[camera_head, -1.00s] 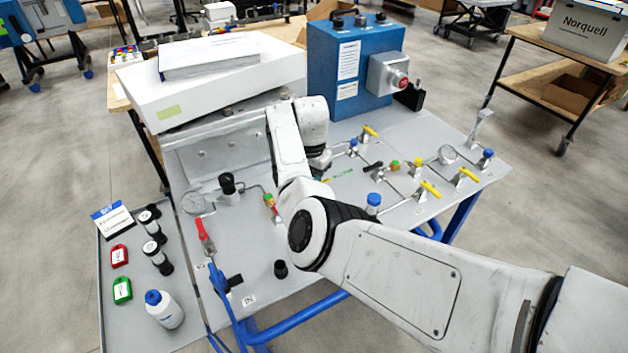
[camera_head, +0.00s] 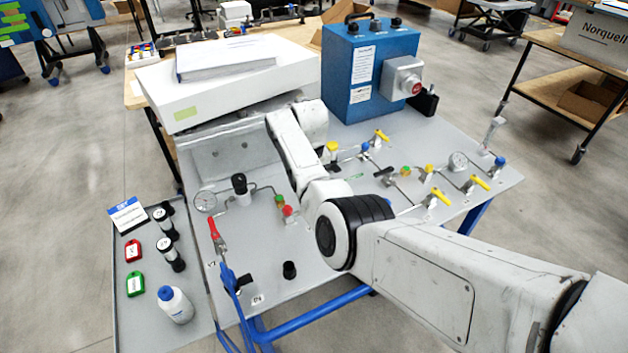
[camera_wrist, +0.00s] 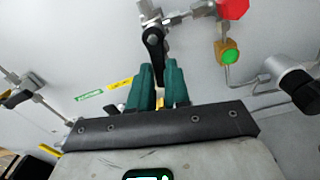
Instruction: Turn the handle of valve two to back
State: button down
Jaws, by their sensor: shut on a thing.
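In the wrist view my gripper (camera_wrist: 158,72), with its dark green fingers, is shut around the lower end of a black lever handle (camera_wrist: 155,42). The handle runs up from between the fingers to a metal valve body (camera_wrist: 149,12) on a pipe. I take this as valve two's handle, but no readable number shows beside it. In the head view my own arm hides the gripper and this handle.
The grey panel (camera_head: 330,265) bears a red-handled valve (camera_head: 214,232), a gauge (camera_head: 205,201) and several yellow handles. A blue box (camera_head: 370,70) stands behind.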

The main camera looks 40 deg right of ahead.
jog(key=shift+w+a+n, duration=0.15)
jog(key=shift+a+n, duration=0.2)
jog(key=shift+n, duration=0.75)
jog(key=c, duration=1.1)
grip_release()
jog(key=shift+r, duration=0.1)
notch_tip(320, 180, up, 11)
jog(key=shift+f, duration=0.2)
